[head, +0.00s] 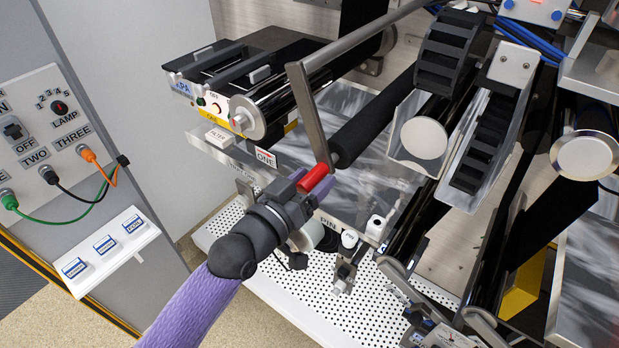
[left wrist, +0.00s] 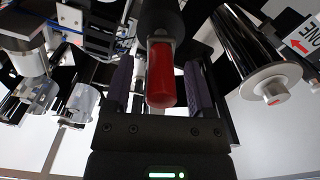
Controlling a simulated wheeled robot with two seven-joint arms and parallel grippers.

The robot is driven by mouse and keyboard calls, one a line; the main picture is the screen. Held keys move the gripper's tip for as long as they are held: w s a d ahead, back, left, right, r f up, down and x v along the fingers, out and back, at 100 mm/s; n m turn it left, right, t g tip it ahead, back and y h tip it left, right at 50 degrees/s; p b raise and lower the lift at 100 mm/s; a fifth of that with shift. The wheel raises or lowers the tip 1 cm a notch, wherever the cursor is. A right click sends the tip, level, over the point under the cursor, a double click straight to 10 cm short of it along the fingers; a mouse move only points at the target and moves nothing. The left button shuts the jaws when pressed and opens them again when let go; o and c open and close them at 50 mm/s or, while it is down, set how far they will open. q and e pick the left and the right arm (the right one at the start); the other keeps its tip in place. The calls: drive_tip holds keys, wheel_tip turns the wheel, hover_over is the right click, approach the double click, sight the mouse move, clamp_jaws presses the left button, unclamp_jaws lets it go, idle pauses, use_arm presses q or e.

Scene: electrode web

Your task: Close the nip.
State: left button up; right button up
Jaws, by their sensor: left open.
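A red handle (head: 316,179) sits at the lower end of a bent grey metal lever (head: 312,118), beside the end of a black roller (head: 372,122). My left gripper (head: 306,184) is at the red handle, with its fingers open. In the left wrist view the red handle (left wrist: 161,78) lies between the two open fingers of my left gripper (left wrist: 161,85), with a visible gap on each side. The rest of the nip is partly hidden by the lever and my gripper. My right gripper is not in view.
A shiny dark roller (head: 275,103) with a silver end cap is left of the lever, above the label ONE (head: 265,156). A perforated white shelf (head: 330,290) with small parts lies below. A grey control panel (head: 55,130) with coloured cables stands at the left.

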use_arm(q)
clamp_jaws()
idle(1.4)
